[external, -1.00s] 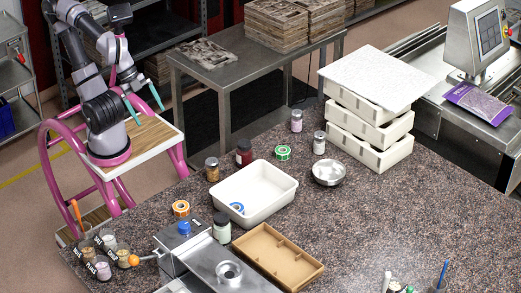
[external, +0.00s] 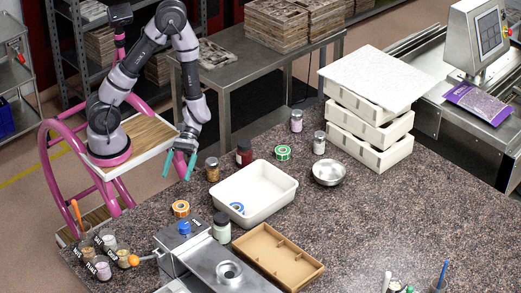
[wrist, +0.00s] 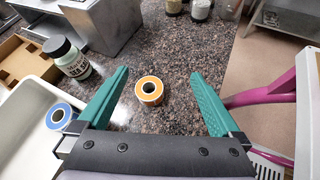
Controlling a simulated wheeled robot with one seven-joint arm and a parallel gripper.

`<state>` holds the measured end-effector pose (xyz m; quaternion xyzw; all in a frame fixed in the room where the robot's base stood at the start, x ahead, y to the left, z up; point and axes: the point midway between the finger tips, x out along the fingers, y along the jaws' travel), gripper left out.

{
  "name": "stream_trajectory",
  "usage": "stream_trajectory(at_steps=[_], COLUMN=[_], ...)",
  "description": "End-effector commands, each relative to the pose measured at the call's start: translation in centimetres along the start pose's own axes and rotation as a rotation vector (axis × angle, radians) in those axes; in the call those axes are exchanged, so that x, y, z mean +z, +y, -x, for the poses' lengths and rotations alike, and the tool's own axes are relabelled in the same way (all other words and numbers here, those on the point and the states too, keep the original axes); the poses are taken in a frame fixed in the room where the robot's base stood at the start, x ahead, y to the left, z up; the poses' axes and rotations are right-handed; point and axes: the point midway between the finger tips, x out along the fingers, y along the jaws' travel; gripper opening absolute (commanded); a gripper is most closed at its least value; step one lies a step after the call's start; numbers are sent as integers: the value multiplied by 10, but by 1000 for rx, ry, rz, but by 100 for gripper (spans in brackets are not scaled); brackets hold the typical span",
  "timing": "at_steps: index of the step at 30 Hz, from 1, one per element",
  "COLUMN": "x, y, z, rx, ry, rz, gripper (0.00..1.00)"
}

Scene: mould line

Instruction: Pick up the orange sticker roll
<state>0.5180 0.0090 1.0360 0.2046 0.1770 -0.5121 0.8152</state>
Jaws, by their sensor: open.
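The orange sticker roll (external: 181,208) lies on the speckled stone counter, left of the white tub, with its hole facing up. In the wrist view the roll (wrist: 149,90) shows between and beyond my two teal fingers. My gripper (external: 179,166) is open and empty. It is above the counter's left edge, behind the roll and apart from it. In the wrist view my gripper's fingertips (wrist: 160,75) are spread wide on either side of the roll.
A white tub (external: 254,190) holding a blue roll (external: 237,208) stands right of the orange roll. A white-labelled jar (external: 222,228) and a metal machine (external: 185,247) are in front. A brown-filled jar (external: 212,169) and a dark red jar (external: 244,152) stand behind.

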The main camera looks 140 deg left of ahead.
Motion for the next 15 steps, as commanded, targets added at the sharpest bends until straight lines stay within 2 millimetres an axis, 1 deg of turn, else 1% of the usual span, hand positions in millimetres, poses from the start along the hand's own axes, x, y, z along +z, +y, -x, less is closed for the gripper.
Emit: stream_trajectory(at_steps=[1, 3, 6, 11, 15], x=[-10, -20, -28, -40, -59], y=[2, 5, 8, 8, 5], z=[0, 1, 2, -3, -14], rx=[54, 110, 161, 183, 181], ry=[-37, -71, -103, -118, -117], rz=[83, 163, 233, 268, 266], gripper=[100, 100, 100, 100, 100])
